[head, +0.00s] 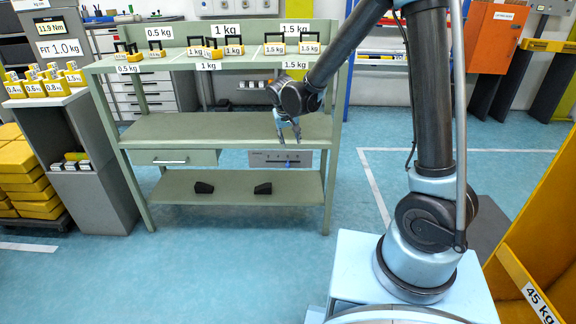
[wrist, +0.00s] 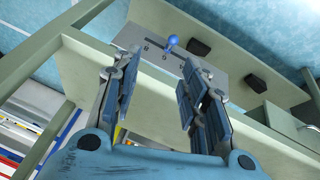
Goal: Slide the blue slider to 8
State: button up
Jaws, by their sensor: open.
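The blue slider (wrist: 171,41) shows in the wrist view as a small round knob on a slotted grey panel (wrist: 206,64). In the head view the panel (head: 263,158) hangs under the middle shelf of the green bench, right of a drawer. My gripper (head: 288,134) is in front of the bench near the middle shelf, pointing down. In the wrist view my gripper (wrist: 160,98) is open with nothing between its fingers. The slider lies beyond the fingertips, apart from them.
The middle shelf (head: 200,128) lies by my gripper. The drawer (head: 173,157) is left of the panel. Two black blocks (head: 204,187) (head: 263,188) lie on the bottom shelf. Labelled weights stand on the bench top. The floor (head: 240,265) before the bench is clear.

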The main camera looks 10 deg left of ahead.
jog(key=a+f, duration=0.1)
jog(key=a, duration=0.2)
send_near(287, 164)
jog(key=x, duration=0.9)
jog(key=shift+d, duration=0.1)
dwell(0.3)
grip_shut()
